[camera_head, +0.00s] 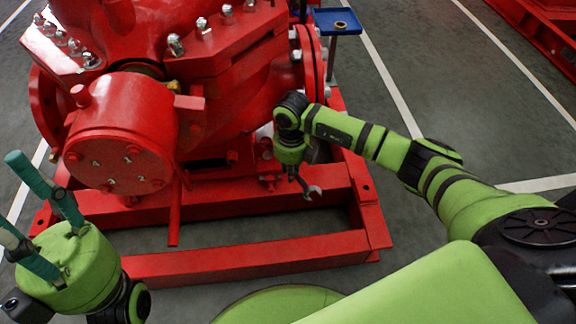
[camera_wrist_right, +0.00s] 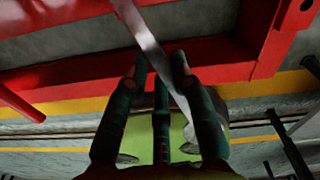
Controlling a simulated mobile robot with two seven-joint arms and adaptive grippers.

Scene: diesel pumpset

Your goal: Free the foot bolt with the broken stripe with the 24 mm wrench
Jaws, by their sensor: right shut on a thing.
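The steel wrench (camera_head: 308,187) is in my right gripper (camera_head: 296,166), with its open-ended head hanging below, over the red base frame near the pump foot. In the right wrist view, the wrench's shiny shaft (camera_wrist_right: 148,38) runs between the dark green fingers of the right gripper (camera_wrist_right: 160,72), which are shut on it. A small foot bolt (camera_head: 269,183) shows left of the wrench head, apart from it in the picture. No stripe on it can be made out. My left gripper (camera_head: 36,205) is empty, its teal fingers spread, at the lower left.
The red pump (camera_head: 118,125) stands on the red base frame (camera_head: 255,258), whose rails lie below my right gripper. A blue tray (camera_head: 326,28) on a post holds a brass-coloured ring (camera_head: 341,25). Grey floor (camera_head: 440,75) with white lines is free to the right.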

